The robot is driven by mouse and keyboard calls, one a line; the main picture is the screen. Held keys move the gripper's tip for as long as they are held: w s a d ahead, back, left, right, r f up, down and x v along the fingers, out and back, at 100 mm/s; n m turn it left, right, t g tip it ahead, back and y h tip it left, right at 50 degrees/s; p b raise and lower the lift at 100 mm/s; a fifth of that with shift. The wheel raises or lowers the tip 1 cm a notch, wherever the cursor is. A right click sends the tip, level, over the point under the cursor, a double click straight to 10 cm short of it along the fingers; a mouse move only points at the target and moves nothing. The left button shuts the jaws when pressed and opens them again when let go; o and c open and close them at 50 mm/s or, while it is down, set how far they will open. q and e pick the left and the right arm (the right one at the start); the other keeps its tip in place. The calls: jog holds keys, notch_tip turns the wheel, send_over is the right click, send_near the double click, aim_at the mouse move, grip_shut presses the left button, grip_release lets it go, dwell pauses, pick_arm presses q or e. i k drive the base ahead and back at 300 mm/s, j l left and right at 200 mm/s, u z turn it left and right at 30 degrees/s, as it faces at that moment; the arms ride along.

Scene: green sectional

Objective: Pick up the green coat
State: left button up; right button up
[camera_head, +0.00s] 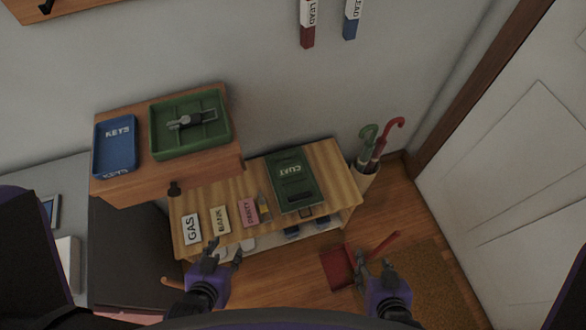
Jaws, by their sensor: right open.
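No green coat is clearly seen in the head view. A flat dark green item (291,181) with pale lettering, hard to read, lies on the striped wooden bench (331,165). I cannot tell whether it is the coat. My left gripper (223,252) is open and empty in front of the bench's near edge, to the lower left of the green item.
A wooden box (208,174) at the left carries a blue KEYS tray (114,148) and a green tray (160,146) with a grey object. Cards, including GAS (191,229), lie on the bench. Umbrellas stand in a holder (364,180). A white door (505,170) is at right.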

aim_at(295, 187)
jog(key=k+l+u, duration=0.3)
jog(key=l+u, duration=0.15)
jog(key=l, duration=0.15)
jog(key=k+l+u, duration=0.1)
jog(key=l+u, duration=0.2)
jog(key=l, duration=0.15)
